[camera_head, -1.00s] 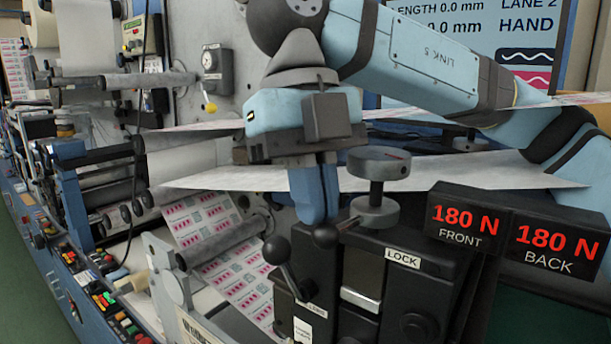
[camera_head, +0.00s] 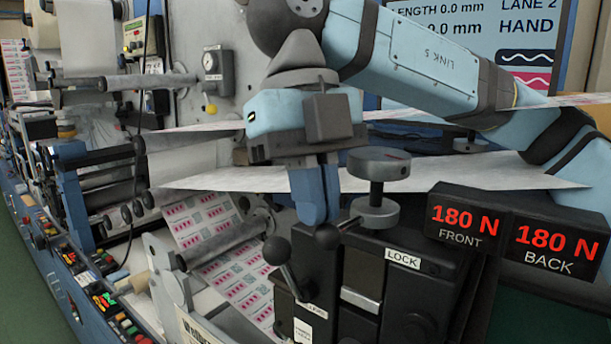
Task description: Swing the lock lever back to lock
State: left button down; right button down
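The lock lever, with a round dark knob (camera_head: 327,237) on a short rod, stands on the dark block at lower centre, left of the LOCK label (camera_head: 403,259). My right gripper (camera_head: 318,222) points down at it. My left gripper is not in view.
A second black-knobbed lever (camera_head: 277,251) stands just left. A grey round knob (camera_head: 377,189) rises close on the right. Red 180 N displays (camera_head: 464,219) are farther right. White web (camera_head: 470,172) stretches behind the gripper. Printed label web (camera_head: 220,245) runs at left.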

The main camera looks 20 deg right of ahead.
jog(key=shift+f, duration=0.1)
dwell(0.8)
jog(key=p+v, duration=0.1)
jog(key=v, duration=1.3)
